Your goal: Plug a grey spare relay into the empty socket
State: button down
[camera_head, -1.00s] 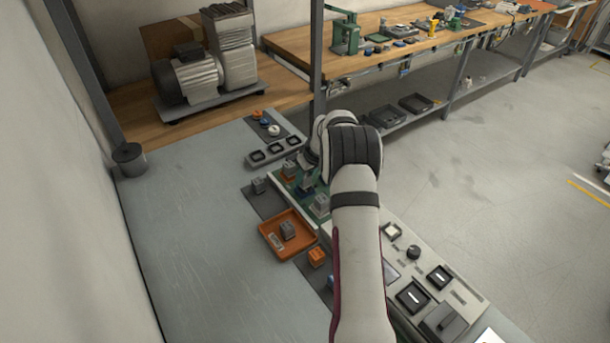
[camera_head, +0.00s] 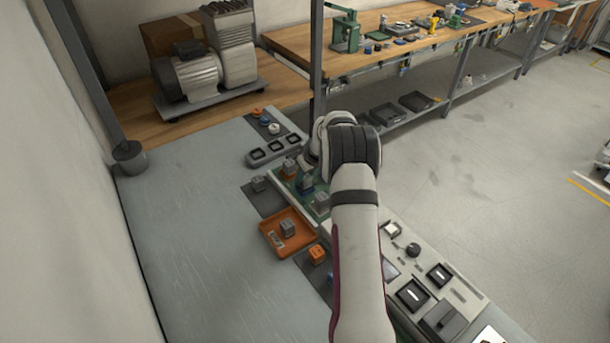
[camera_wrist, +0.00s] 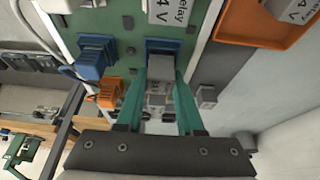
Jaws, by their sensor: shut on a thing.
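My gripper (camera_wrist: 162,108), with teal fingers, is shut on a grey relay (camera_wrist: 160,90) over the green board (camera_wrist: 130,25). The relay is at a blue socket (camera_wrist: 165,44); I cannot tell whether it is fully seated, as the fingers hide its sides. In the head view my arm partly hides the gripper (camera_head: 306,184). Another grey relay (camera_wrist: 172,12), lettered "Relay 24 V", stands on the board. A grey spare relay (camera_head: 287,228) sits in the orange tray (camera_head: 268,245). Another grey relay (camera_head: 259,184) stands beside the board.
Beside the gripper are a blue part (camera_wrist: 93,60) and an orange relay (camera_wrist: 108,94) on the board. Another orange block (camera_head: 317,254) stands near the tray. A control panel (camera_head: 455,285) lies at the right front. The grey tabletop (camera_head: 190,220) is clear on the left.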

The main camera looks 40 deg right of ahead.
jog(key=shift+f, duration=0.45)
dwell(0.3)
jog(key=shift+c, duration=0.6)
grip_release()
jog(key=shift+r, duration=0.15)
notch_tip(320, 180, up, 7)
jog(key=shift+f, duration=0.1)
